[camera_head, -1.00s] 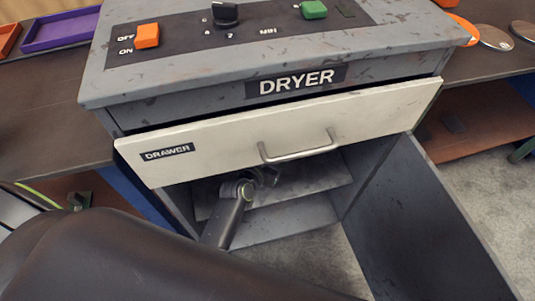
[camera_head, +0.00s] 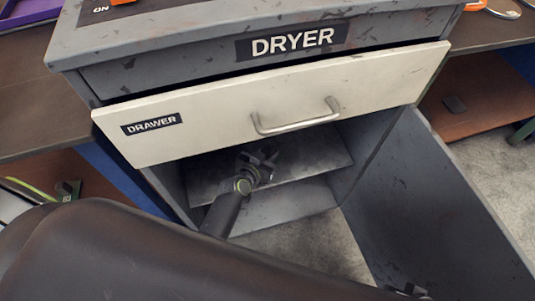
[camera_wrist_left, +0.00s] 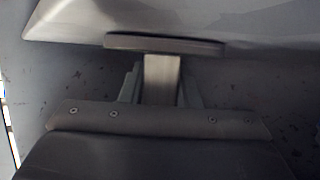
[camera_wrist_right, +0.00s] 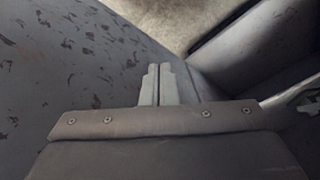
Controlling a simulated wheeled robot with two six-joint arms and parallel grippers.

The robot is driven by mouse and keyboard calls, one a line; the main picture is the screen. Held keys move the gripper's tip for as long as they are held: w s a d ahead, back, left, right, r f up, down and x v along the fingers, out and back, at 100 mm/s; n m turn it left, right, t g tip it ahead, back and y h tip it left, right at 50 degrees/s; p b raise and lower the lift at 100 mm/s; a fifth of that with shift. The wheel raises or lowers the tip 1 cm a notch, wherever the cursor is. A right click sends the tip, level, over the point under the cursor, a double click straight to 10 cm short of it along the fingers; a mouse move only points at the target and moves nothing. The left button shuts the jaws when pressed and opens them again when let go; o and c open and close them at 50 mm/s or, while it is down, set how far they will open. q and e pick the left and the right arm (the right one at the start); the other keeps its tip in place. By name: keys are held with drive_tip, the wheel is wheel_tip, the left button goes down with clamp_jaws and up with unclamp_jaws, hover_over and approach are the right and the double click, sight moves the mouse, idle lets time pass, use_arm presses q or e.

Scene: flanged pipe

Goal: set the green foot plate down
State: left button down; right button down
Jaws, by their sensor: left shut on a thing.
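My left gripper (camera_head: 264,160) reaches into the open compartment under the dryer's drawer. In the left wrist view its fingers (camera_wrist_left: 161,85) are shut on a T-shaped piece (camera_wrist_left: 161,68), with a stem between them and a wider dark bar across its end. The piece looks grey there; no green shows on it, so I cannot tell whether it is the green foot plate. Whether it touches the shelf is unclear. In the right wrist view my right gripper (camera_wrist_right: 157,84) has its fingers together with nothing visible between them, close by a scuffed grey panel.
The dryer's cream drawer front (camera_head: 200,108) with its handle (camera_head: 296,120) hangs above the compartment. The grey cabinet door (camera_head: 425,205) stands open at right. The compartment shelf (camera_head: 325,155) looks bare to the right of my gripper. A dark green part (camera_head: 68,190) lies at far left.

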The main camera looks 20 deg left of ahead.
use_arm(q)
drive_tip(key=c, duration=1.1)
unclamp_jaws()
drive_tip(key=shift+f, duration=0.1)
use_arm(e)
drive_tip(key=shift+r, duration=0.25)
use_arm(q)
drive_tip(key=shift+r, duration=0.2)
drive_tip(key=shift+s, duration=0.3)
drive_tip(key=v, duration=1)
drive_tip(key=shift+s+a+r, duration=0.15)
drive_tip(key=shift+s+r, duration=0.15)
drive_tip(key=shift+s, duration=0.35)
use_arm(e)
drive_tip(key=shift+s+d+f, duration=0.1)
drive_tip(key=shift+d+f, duration=0.05)
drive_tip(key=shift+f, duration=0.4)
